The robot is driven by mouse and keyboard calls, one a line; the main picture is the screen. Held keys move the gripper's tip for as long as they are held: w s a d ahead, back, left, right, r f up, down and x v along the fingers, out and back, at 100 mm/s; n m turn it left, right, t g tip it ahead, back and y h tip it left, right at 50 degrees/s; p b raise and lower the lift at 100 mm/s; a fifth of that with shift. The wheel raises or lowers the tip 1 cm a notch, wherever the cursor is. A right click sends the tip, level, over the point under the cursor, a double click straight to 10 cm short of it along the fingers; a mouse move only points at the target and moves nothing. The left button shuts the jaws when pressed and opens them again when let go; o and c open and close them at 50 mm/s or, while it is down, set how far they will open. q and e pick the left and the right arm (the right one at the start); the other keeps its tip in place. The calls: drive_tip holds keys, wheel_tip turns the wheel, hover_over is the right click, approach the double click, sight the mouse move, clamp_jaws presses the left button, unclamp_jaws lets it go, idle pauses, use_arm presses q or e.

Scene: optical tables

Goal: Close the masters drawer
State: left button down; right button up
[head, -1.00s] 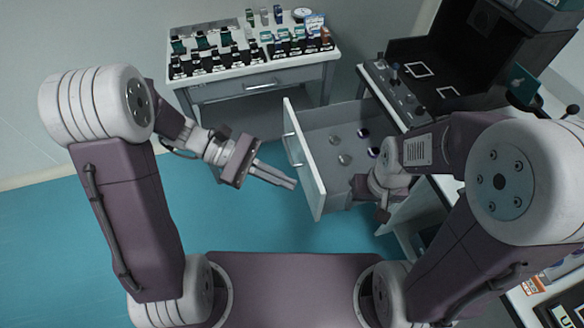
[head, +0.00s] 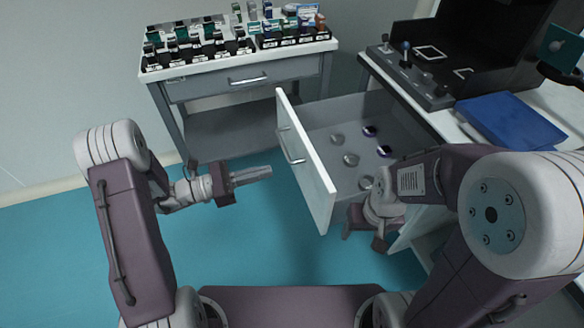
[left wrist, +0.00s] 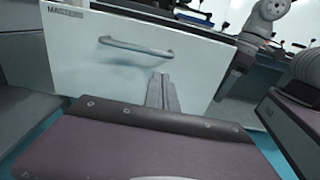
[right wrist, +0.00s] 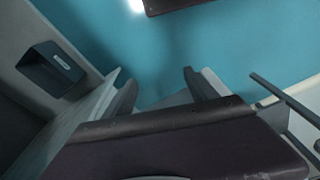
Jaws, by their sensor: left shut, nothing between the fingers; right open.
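The masters drawer (head: 307,165) stands pulled out of the cabinet at the right, with its white front facing left and a bar handle (head: 291,147) on it. Several small round discs lie inside. In the left wrist view its front (left wrist: 190,65), handle (left wrist: 135,47) and a partly hidden label beginning "MA" show. My left gripper (head: 268,171) is shut and empty, left of the drawer front and pointing toward it; its fingers (left wrist: 162,78) appear below the handle. My right gripper (head: 363,240) is open by the drawer's near side; its spread fingers show in the right wrist view (right wrist: 160,92).
The optical bench (head: 465,130) above the drawer holds a black enclosure and a blue panel (head: 510,120). Blue floor (head: 90,240) is clear at the left.

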use_arm(q)
drive_tip(key=b+x, duration=0.2)
drive_tip(key=x, duration=0.6)
drive_tip(key=shift+d, duration=0.3)
use_arm(e)
wheel_tip(320, 180, down, 3)
drive_tip(key=shift+r, duration=0.15)
use_arm(q)
drive_tip(key=shift+w, duration=0.1)
